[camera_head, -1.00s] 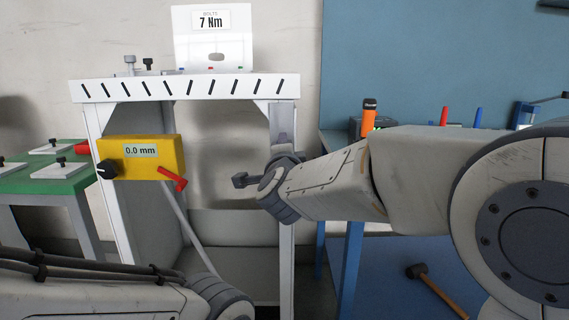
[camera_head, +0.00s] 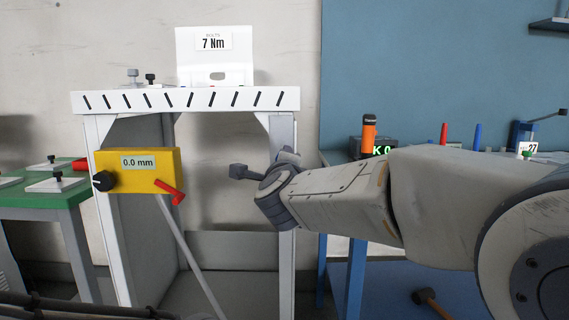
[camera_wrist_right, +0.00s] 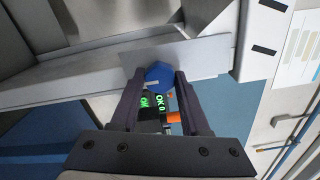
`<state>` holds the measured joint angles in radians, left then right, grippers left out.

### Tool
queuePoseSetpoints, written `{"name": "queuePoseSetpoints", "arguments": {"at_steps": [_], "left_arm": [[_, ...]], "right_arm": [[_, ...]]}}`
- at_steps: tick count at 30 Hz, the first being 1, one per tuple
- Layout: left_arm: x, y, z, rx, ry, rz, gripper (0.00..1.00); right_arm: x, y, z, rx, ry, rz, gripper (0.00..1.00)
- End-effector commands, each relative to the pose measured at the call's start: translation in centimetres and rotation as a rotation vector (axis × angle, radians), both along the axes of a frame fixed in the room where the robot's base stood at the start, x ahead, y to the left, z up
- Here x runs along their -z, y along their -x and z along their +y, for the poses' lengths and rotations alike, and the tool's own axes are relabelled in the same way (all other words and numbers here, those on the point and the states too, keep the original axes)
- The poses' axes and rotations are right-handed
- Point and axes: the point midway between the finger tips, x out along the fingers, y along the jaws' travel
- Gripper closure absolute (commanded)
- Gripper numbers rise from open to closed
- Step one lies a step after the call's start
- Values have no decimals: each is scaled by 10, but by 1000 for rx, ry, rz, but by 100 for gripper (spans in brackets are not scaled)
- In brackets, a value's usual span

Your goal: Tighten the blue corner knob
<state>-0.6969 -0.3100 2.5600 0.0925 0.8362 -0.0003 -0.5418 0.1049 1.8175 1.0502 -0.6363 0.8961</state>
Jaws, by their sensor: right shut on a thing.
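The blue corner knob (camera_wrist_right: 159,76) shows in the right wrist view. It sits between the fingertips of my right gripper (camera_wrist_right: 159,80), which is shut on it, at a grey plate by the white frame. In the head view my right arm reaches in from the right to the right leg of the white dispenser frame (camera_head: 185,101). The wrist hides the knob and the fingers there. My left gripper is out of view; only a bit of my left arm shows at the bottom left.
A yellow gauge box (camera_head: 138,172) reading 0.0 mm, with a red handle, is at the frame's left leg. A 7 Nm sign (camera_head: 213,42) stands on top. A green table (camera_head: 45,200) is at left. A blue bench with an orange-handled tool (camera_head: 368,135) is at right.

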Motion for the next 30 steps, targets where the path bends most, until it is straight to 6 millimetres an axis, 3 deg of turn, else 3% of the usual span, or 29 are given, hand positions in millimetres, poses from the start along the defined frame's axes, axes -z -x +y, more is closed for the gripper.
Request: {"name": "queuePoseSetpoints", "arguments": {"at_steps": [6,7,9,20,23,30], "left_arm": [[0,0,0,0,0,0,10],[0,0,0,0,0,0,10],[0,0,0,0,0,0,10],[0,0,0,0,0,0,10],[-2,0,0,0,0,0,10],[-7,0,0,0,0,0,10]], "right_arm": [[1,0,-1,2,-4,3,100],[1,0,-1,2,-3,3,47],[1,0,-1,3,-3,2,24],[0,3,1,0,-1,1,24],[-1,14,1,-2,-1,0,24],[-2,62,1,-4,-2,0,24]]}}
